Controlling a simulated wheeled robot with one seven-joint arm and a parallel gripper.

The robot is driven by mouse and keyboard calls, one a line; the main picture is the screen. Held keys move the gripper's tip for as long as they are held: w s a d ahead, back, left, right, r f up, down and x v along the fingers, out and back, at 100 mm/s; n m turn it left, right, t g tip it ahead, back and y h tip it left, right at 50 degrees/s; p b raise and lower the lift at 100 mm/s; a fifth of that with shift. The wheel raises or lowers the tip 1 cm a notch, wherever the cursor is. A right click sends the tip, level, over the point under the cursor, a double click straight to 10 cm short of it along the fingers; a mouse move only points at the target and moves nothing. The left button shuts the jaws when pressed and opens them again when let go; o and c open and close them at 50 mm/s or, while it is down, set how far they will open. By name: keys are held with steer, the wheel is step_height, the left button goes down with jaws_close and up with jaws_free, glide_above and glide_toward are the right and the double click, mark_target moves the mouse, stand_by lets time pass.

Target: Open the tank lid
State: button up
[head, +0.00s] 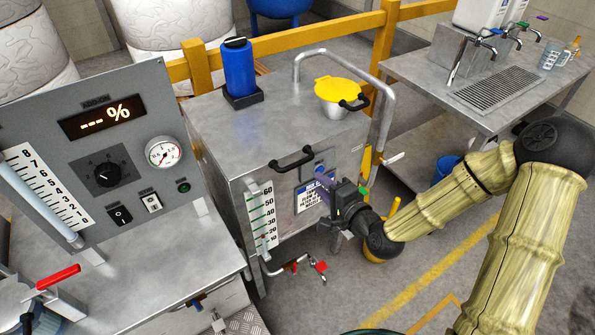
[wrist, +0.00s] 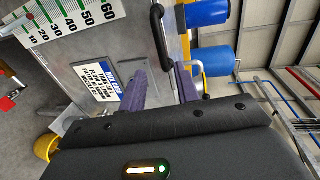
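The tank (head: 225,160) is a grey metal box with a green-marked level scale (head: 261,215) on its front. Its flat metal top (head: 270,110) looks closed. A black bar handle (head: 291,159) sits at the top's front edge; it also shows in the wrist view (wrist: 160,36). My gripper (head: 322,178) is in front of the tank, below and right of this handle, apart from it. In the wrist view my two purple fingers (wrist: 162,86) stand apart with nothing visible between them. Part of the tank's front label (head: 312,194) is hidden behind my gripper.
A blue canister (head: 239,68) and a yellow-covered metal pot (head: 340,95) stand on the tank top. A bent grey pipe (head: 385,115) rises at its right. A control console (head: 100,150) stands left. A steel table (head: 500,80) is back right. Floor at right front is mostly clear.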

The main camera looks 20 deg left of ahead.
mark_target(299, 165)
steer(key=p+x, duration=0.1)
steer(key=x, duration=1.1)
steer(key=shift+d, duration=0.1)
steer(key=shift+c, duration=0.2)
jaws_close()
